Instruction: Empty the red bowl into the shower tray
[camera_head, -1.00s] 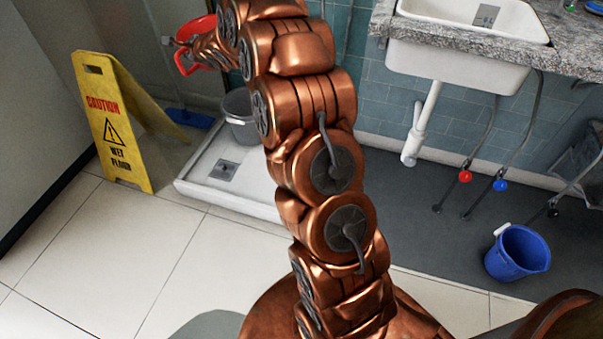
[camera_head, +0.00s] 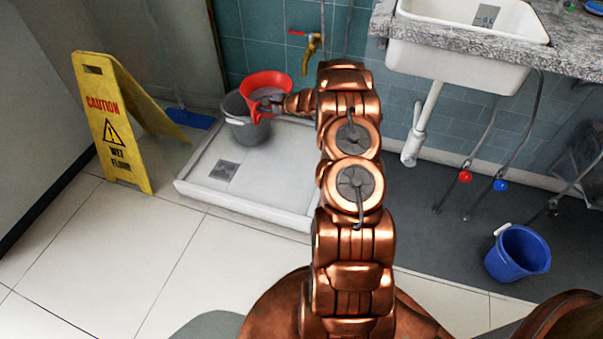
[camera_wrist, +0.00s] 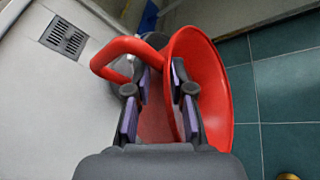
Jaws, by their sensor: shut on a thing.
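The red bowl (camera_head: 262,79) is in my gripper (camera_head: 273,104), in the head view just above and partly in front of a grey bucket.
The grey bucket (camera_head: 243,131) stands in the tray's back left. A yellow caution sign (camera_head: 113,125) stands left of the tray. A brass tap (camera_head: 313,45) is on the tiled wall behind. A sink (camera_head: 455,65) and blue bucket (camera_head: 517,253) are at right. The front floor is clear.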

